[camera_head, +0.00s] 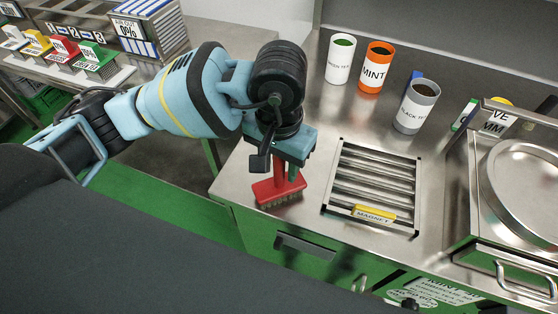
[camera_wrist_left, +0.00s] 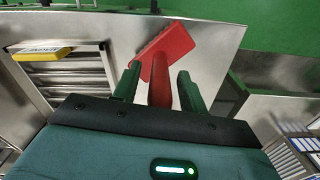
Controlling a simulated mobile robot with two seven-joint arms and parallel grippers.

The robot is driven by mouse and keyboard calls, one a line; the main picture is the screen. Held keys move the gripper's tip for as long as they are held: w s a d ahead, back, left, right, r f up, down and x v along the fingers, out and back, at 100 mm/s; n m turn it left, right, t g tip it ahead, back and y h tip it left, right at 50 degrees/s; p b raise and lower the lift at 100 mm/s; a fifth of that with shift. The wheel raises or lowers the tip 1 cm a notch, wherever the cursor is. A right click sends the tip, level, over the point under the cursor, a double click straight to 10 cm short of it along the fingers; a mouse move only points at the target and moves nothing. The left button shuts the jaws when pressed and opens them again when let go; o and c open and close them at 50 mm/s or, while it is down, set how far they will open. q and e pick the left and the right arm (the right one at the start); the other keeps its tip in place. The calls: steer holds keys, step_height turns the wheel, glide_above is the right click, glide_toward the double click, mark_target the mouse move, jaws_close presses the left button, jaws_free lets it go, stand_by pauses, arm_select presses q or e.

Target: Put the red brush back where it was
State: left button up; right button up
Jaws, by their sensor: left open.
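The red brush (camera_head: 280,188) stands on the metal counter near its front left corner, bristles down and handle up. In the left wrist view the red brush (camera_wrist_left: 172,42) shows its handle running between the two green fingers. My left gripper (camera_head: 283,170) is directly above the brush head, pointing down around the handle. In the left wrist view the left gripper (camera_wrist_left: 160,88) is open, with a gap beside the handle. The upper handle is hidden by the gripper in the head view. My right gripper is not in view.
A magnet grate (camera_head: 373,188) with a yellow label lies right of the brush. White (camera_head: 341,60), orange (camera_head: 376,68) and grey (camera_head: 416,106) canisters stand behind it. A steel machine with a round lid (camera_head: 525,180) is at the right. The counter's front edge is close to the brush.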

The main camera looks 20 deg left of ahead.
arm_select(q)
step_height(320, 180, up, 12)
steer(key=shift+r, duration=0.15)
stand_by(0.6)
